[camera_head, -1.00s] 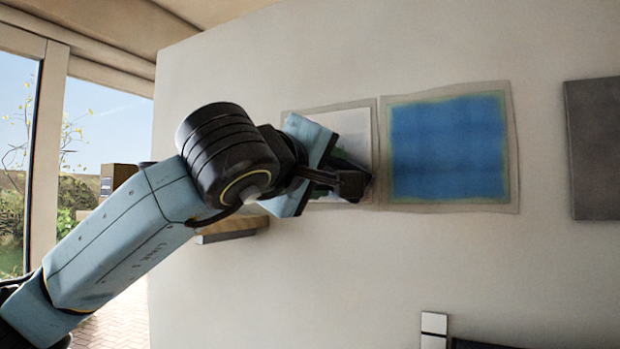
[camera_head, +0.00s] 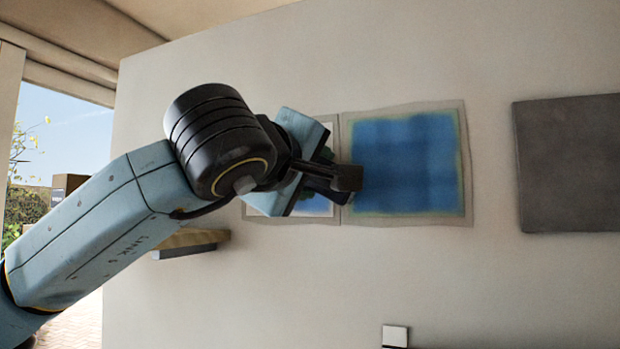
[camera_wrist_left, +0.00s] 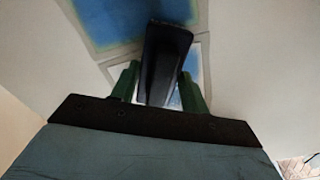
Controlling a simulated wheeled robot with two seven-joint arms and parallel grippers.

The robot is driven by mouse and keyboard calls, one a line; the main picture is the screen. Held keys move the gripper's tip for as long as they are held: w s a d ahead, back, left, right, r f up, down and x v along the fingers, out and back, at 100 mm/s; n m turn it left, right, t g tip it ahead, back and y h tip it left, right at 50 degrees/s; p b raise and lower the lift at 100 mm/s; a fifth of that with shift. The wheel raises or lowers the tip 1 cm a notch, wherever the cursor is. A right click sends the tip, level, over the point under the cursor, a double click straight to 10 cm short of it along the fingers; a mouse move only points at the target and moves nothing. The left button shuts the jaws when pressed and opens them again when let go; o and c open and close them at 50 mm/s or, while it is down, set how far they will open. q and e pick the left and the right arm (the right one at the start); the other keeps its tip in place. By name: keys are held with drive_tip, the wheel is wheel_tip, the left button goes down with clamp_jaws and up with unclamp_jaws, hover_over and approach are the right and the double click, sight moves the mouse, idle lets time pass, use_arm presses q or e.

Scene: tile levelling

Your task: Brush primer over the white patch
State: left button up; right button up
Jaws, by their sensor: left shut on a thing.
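The white patch (camera_head: 318,207) is the left of two framed squares on the wall. My left arm and gripper hide most of it, and some blue shows on its lower part. It also shows in the left wrist view (camera_wrist_left: 190,62), white with blue on it. My left gripper (camera_head: 328,174) is in front of the patch's right side. Its green fingers (camera_wrist_left: 158,88) are shut on a dark block-like thing (camera_wrist_left: 166,50), taken as the brush. Its bristles are hidden, so I cannot tell whether it touches the wall. My right gripper is not in view.
A blue-covered square (camera_head: 407,163) with a pale border adjoins the patch on the right. A dark grey panel (camera_head: 570,163) is farther right. A wooden ledge (camera_head: 190,241) sits low at the left. The wall below the squares is mostly clear.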

use_arm(q)
drive_tip(key=shift+w+a+r+b, duration=0.1)
drive_tip(key=shift+w+a+b, duration=0.2)
drive_tip(key=shift+a, duration=0.4)
drive_tip(key=shift+w+a, duration=2.1)
drive_tip(key=shift+a, duration=3.8)
drive_tip(key=shift+s+d+r+b, duration=0.4)
drive_tip(key=shift+s+d, duration=0.4)
drive_tip(key=shift+d, duration=1.45)
drive_tip(key=shift+s+d+r+b, duration=0.35)
drive_tip(key=shift+s+d, duration=0.5)
drive_tip(key=shift+d, duration=1.35)
drive_tip(key=shift+s+d+r+b, duration=0.25)
drive_tip(key=shift+s+d+b, duration=0.45)
drive_tip(key=shift+d, duration=1.55)
drive_tip(key=shift+a+r+p, duration=0.1)
drive_tip(key=shift+r+p, duration=0.85)
drive_tip(key=shift+r, duration=0.1)
drive_tip(key=shift+w+a+f, duration=0.1)
drive_tip(key=shift+w+a, duration=0.1)
drive_tip(key=shift+a, duration=0.45)
drive_tip(key=w+a, duration=0.4)
drive_tip(key=a, duration=0.7)
drive_tip(key=shift+a, duration=0.4)
